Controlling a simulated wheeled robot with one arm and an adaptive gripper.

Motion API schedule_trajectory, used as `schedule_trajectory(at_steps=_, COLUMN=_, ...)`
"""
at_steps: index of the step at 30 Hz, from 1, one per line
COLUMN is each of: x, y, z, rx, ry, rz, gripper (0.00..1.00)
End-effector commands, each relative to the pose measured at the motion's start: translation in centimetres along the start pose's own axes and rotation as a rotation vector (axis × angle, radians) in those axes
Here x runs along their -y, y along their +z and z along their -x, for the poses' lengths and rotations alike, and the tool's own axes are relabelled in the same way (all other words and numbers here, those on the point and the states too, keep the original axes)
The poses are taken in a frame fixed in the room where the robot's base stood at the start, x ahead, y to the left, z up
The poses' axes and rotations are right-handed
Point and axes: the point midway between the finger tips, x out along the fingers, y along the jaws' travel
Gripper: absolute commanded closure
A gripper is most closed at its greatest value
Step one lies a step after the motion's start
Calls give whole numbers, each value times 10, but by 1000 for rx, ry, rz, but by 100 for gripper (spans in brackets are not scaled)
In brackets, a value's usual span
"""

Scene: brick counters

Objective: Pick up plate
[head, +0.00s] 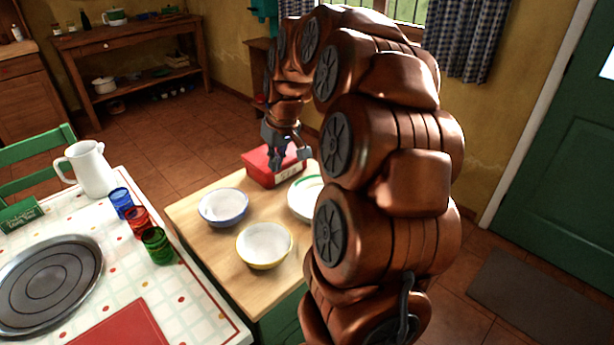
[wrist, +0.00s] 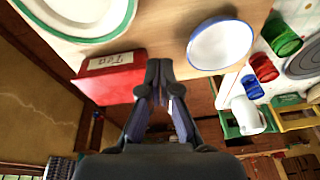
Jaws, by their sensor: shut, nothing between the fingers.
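The plate (head: 302,199) is white with a green rim and lies on the wooden counter, partly hidden behind my arm in the head view. In the wrist view the plate (wrist: 88,12) is at the top left, cut off by the frame edge. My gripper (head: 288,165) is above the red box at the counter's far end. In the wrist view my gripper (wrist: 159,65) has its fingers together and empty, beside the red box and apart from the plate.
The red tea box (head: 262,168) stands close to the plate. A blue-rimmed bowl (head: 223,207) and a yellow-rimmed bowl (head: 264,245) sit on the wooden counter (head: 208,254). Coloured cups (head: 138,222), a pitcher (head: 90,169) and a round tray (head: 92,250) stand on the tiled table at left.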

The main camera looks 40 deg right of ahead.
Motion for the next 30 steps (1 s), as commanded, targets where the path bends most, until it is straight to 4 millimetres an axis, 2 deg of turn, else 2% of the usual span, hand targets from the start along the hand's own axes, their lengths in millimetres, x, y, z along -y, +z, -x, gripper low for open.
schedule_trajectory(at_steps=1, x=-26, y=-7, z=-11, rx=-19, ry=12, rz=-26, gripper=100)
schedule_trajectory(at_steps=3, x=-58, y=-14, z=-19, rx=-43, ry=29, rz=-50, gripper=100)
schedule_trajectory(at_steps=6, x=-96, y=-20, z=-25, rx=-70, ry=54, rz=-77, gripper=100)
schedule_trajectory(at_steps=10, x=-126, y=-22, z=-31, rx=-86, ry=74, rz=-99, gripper=100)
schedule_trajectory(at_steps=14, x=-137, y=-22, z=-33, rx=-93, ry=82, rz=-107, gripper=100)
schedule_trajectory(at_steps=20, x=-138, y=-23, z=-43, rx=-91, ry=81, rz=-107, gripper=100)
schedule_trajectory(at_steps=26, x=-141, y=-26, z=-68, rx=-92, ry=82, rz=-107, gripper=100)
schedule_trajectory(at_steps=30, x=-143, y=-28, z=-93, rx=-90, ry=81, rz=-107, gripper=100)
